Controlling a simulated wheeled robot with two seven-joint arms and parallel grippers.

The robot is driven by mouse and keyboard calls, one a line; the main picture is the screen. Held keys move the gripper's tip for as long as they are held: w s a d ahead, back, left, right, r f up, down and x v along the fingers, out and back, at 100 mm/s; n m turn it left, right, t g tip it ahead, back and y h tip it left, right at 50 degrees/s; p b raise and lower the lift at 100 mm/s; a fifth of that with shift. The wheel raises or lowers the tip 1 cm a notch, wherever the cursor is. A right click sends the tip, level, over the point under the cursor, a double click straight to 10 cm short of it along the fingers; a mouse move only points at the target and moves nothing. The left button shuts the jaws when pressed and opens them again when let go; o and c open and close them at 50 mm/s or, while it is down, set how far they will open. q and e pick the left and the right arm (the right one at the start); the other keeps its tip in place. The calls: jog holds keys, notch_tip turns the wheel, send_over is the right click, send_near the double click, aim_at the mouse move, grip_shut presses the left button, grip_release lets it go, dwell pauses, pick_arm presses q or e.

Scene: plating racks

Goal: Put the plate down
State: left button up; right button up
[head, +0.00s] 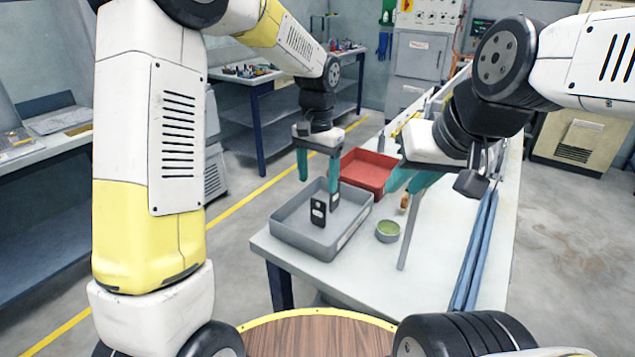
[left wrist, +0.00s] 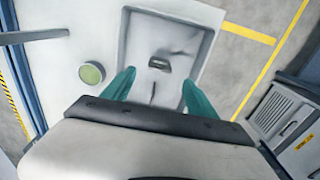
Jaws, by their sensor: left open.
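A small dark plate (head: 318,212) with pale marks shows inside the grey tray (head: 288,236), looking upright or tilted; I cannot tell what it rests on. In the left wrist view a dark piece (left wrist: 160,63) shows within the tray (left wrist: 207,45), beyond the fingertips. My left gripper (head: 318,172) is open above the tray, its teal fingers apart and nothing visible between them; it also shows in the left wrist view (left wrist: 158,92). My right gripper (head: 408,181) is over the table to the right; its finger gap is unclear.
A red tray (head: 366,171) stands behind the grey one. A small bowl with green contents (head: 388,231) is right of it. A thin grey bar (head: 408,235) shows below my right gripper; whether it is held is unclear. Blue rails (head: 475,250) run along the table's right side.

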pick_arm(q)
jog(key=s+a+r+n+t+h, duration=0.1)
jog(key=s+a+r+n+t, duration=0.2)
jog(key=s+a+r, duration=0.6)
jog(key=s+a+r+n+t, duration=0.1)
jog(key=s+a, duration=0.1)
jog(key=s, duration=0.4)
jog(key=s+a+r+n+t+h, duration=0.1)
jog(key=s+a+r+n+t, duration=0.1)
jog(key=s, duration=0.4)
jog(key=shift+s+a+r, duration=0.2)
jog(key=shift+s+a, duration=0.05)
jog(key=shift+a, duration=0.4)
